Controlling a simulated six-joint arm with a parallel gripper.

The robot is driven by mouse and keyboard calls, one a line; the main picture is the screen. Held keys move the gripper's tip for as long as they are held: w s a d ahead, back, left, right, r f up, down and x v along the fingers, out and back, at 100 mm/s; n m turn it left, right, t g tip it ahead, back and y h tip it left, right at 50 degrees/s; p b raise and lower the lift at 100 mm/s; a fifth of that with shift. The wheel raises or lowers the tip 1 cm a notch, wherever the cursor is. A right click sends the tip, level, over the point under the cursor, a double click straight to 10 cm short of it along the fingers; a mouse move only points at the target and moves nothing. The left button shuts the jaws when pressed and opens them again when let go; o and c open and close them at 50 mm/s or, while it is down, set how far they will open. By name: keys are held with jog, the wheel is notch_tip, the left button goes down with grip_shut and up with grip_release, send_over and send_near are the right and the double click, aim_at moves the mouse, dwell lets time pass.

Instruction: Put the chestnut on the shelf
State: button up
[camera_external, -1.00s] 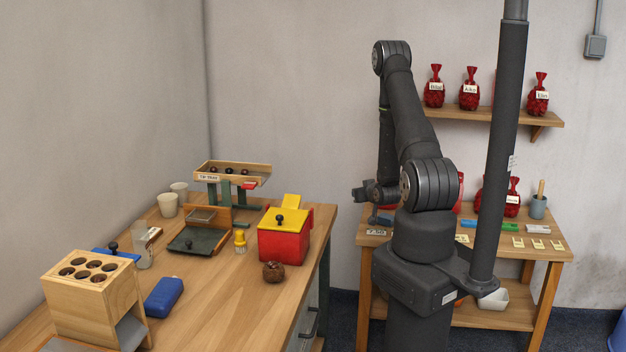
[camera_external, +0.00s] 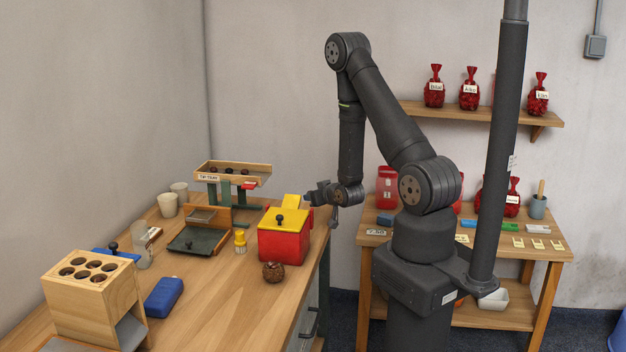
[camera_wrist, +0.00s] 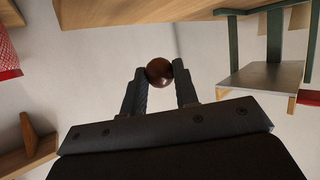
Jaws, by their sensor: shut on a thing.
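The chestnut (camera_wrist: 159,72) is a glossy dark brown ball in the wrist view. My gripper (camera_wrist: 161,77) is shut on it, with one fingertip on each side. In the external view my gripper (camera_external: 310,195) points left, above the right edge of the workbench, near the red box with a yellow lid (camera_external: 283,245). I cannot make out the chestnut there. The wooden wall shelf (camera_external: 500,116) is behind my arm at the upper right. Labelled red bags (camera_external: 468,97) stand on it.
A stand with a tip tray (camera_external: 208,178) holding dark balls is left of my gripper. A spiky brown ball (camera_external: 274,272) lies in front of the red box. The low side table (camera_external: 550,250) holds blocks and a red bag. The workbench (camera_external: 225,310) is clear at front middle.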

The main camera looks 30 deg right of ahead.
jog(key=w+d+r+m+h, duration=0.25)
jog(key=w+d+r, duration=0.2)
jog(key=d, duration=0.35)
notch_tip(320, 180, up, 22)
jog(key=m+g+h, duration=0.4)
jog(key=m+h, duration=0.2)
jog(key=h, duration=0.1)
send_over(408, 105)
jog(key=a, duration=0.1)
jog(key=shift+s+a+r, duration=0.1)
jog(key=shift+r, duration=0.1)
jog(key=shift+w+d, duration=0.2)
jog(key=shift+d, duration=0.45)
jog(key=shift+f, duration=1.4)
jog(key=o, duration=1)
jog(key=shift+f, duration=0.15)
